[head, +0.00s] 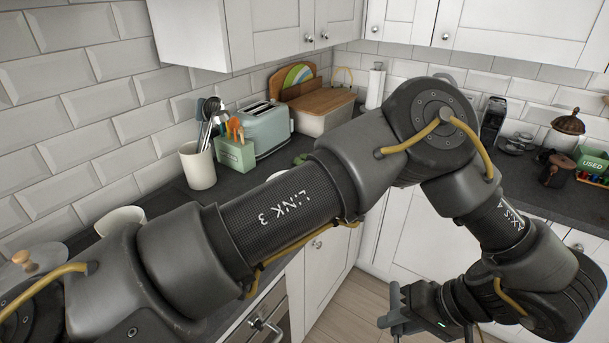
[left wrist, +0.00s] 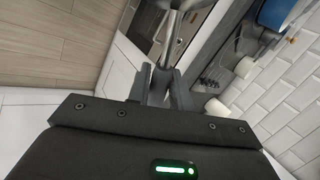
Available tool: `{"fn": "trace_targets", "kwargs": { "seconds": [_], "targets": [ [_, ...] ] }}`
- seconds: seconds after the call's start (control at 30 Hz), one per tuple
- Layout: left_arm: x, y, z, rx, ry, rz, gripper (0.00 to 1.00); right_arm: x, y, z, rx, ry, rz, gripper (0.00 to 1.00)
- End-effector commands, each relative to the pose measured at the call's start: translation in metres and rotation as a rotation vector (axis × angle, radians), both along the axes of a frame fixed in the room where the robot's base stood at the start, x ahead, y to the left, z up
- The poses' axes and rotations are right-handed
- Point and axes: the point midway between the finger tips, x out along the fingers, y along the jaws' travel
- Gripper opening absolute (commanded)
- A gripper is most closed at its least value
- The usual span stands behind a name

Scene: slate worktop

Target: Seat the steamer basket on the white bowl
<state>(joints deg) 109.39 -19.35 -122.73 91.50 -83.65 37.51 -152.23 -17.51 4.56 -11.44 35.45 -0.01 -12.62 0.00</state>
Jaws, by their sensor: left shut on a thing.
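My left arm crosses the head view, and its gripper (head: 390,310) is low at the bottom right, out over the floor in front of the counter. In the left wrist view the gripper (left wrist: 158,82) is shut on the slim stem of a grey metal piece (left wrist: 180,12), which looks like the steamer basket. Most of it is cut off by the top edge. The white bowl (head: 120,217) stands on the counter at the left of the head view, partly hidden by my arm, well apart from the gripper. My right gripper is out of view.
A utensil crock (head: 197,165), a green box (head: 236,153), a toaster (head: 266,130) and a wooden-lidded bin (head: 318,108) line the wall. A lid with a wooden knob (head: 30,259) is at the far left. Dark worktop shows between crock and bowl.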

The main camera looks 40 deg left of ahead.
Motion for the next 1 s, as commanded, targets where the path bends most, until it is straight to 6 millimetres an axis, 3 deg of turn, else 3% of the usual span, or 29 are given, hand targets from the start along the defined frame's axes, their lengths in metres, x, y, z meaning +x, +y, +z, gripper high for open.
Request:
{"fn": "trace_targets", "kwargs": {
  "seconds": [0.27, 0.53, 0.77, 1.0],
  "targets": [
    [0.028, -0.007, 0.008, 0.014, -0.028, 0.564, 0.00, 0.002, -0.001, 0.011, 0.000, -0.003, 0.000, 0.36],
    [0.068, 0.007, 0.020, 0.049, -0.037, 1.186, 0.00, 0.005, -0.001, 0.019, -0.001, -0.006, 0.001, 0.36],
    [0.101, 0.033, 0.028, 0.084, -0.034, 1.639, 0.00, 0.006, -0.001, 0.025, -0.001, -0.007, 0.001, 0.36],
    [0.140, 0.080, 0.036, 0.132, -0.018, 2.146, 0.00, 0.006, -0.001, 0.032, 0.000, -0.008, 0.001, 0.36]
  ]
}}
